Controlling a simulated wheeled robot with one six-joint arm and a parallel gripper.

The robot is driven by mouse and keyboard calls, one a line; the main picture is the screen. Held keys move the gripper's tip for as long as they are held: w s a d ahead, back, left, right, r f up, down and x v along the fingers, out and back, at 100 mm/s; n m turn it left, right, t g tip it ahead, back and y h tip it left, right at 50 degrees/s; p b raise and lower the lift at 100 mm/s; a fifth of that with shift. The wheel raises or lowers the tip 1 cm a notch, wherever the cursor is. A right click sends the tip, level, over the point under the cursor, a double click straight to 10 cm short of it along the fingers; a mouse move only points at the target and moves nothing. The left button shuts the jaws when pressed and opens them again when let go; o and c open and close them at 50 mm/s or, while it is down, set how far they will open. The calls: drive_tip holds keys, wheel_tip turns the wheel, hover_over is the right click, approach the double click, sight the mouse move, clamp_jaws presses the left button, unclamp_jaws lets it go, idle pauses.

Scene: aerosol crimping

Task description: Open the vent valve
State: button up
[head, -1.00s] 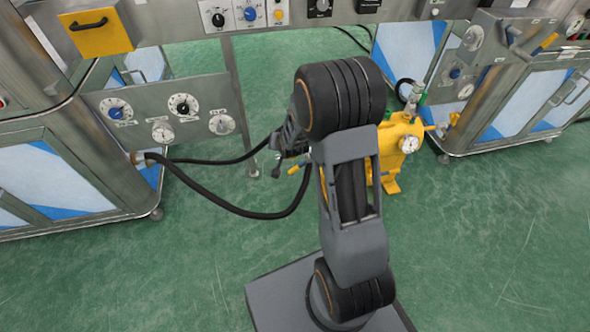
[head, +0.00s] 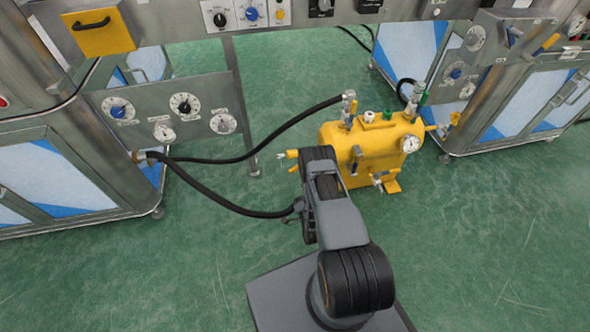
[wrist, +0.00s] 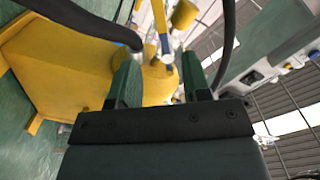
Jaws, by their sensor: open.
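The yellow tank (head: 338,133) stands on the floor with several small valves and fittings on it. A yellow-handled valve (head: 288,155) sticks out on its left side, and a small valve (head: 378,179) is low on its front. I cannot tell which one is the vent valve. In the wrist view my gripper (wrist: 160,80) is open, its two dark green fingers apart and pointing at the tank (wrist: 60,58). A metal fitting with a blue strip (wrist: 163,42) shows beyond and between the fingertips; contact cannot be told. In the head view my arm mostly hides the gripper.
A black hose (head: 270,142) runs from the left cabinet to the tank's top fitting (head: 349,105). A second black hose (head: 220,209) hangs low towards my arm. A pressure gauge (head: 410,143) sits on the tank's right. Steel cabinets stand left and right; the green floor in front is clear.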

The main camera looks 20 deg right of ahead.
sight(295, 170)
drive_tip(key=b+x, duration=0.4)
drive_tip(key=x, duration=0.9)
drive_tip(key=shift+c, duration=0.2)
clamp_jaws()
drive_tip(key=shift+a, duration=0.1)
